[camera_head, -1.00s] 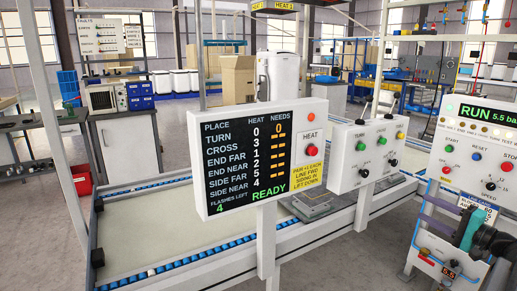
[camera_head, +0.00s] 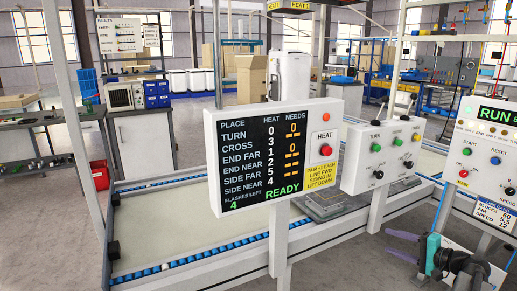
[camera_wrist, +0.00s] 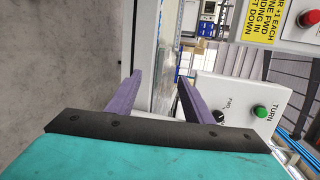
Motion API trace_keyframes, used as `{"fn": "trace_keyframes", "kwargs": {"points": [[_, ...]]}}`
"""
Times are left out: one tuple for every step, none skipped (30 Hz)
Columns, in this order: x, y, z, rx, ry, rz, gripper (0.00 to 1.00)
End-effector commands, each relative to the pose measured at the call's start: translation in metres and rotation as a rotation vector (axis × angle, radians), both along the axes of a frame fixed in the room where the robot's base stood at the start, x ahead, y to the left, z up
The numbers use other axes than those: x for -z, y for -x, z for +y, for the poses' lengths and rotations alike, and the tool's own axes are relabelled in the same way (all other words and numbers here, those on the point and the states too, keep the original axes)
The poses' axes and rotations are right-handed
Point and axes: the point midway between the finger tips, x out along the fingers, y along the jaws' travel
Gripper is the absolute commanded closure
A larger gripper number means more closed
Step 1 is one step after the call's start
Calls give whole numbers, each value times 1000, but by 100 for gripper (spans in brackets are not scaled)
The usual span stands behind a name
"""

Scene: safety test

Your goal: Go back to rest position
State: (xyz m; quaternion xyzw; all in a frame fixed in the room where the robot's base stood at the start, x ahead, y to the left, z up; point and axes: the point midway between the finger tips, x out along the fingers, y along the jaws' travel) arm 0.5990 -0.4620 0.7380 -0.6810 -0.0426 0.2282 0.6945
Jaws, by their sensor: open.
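My gripper (camera_head: 398,246) is at the lower right of the head view, with a teal body and purple fingers. The fingers point left, in front of the posts below the control panels. In the wrist view the two purple fingers (camera_wrist: 159,80) stand apart with nothing between them. A white post and floor show beyond them. A white box with a black display (camera_head: 255,165) reads READY in green and 4 flashes left. It carries a red HEAT button (camera_head: 324,145).
A TURN switch box (camera_head: 380,148) and a RUN control panel (camera_head: 487,150) stand right of the display. A long pale conveyor table (camera_head: 150,235) with blue roller edges lies behind. Open grey floor (camera_wrist: 60,70) fills the wrist view's left side.

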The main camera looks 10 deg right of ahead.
Motion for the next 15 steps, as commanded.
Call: {"fn": "trace_keyframes", "kwargs": {"points": [[20, -8, 20, -25, 1, 35, 53], [31, -11, 29, -38, 5, 56, 53], [46, -16, 42, -56, 9, 84, 53], [57, -19, 52, -70, 13, 105, 53], [68, -21, 62, -84, 18, 126, 53], [83, -24, 76, -104, 23, 155, 53], [93, -26, 86, -118, 29, 175, 53], [104, -28, 96, -133, 35, 196, 53], [119, -29, 110, -153, 43, 225, 53], [129, -30, 121, -169, 50, 245, 53], [140, -31, 131, -185, 58, 267, 53], [154, -31, 145, -207, 68, 294, 53], [164, -30, 155, -223, 75, 315, 53], [175, -30, 166, -241, 83, 336, 53], [188, -28, 180, -264, 96, 363, 53]]}}
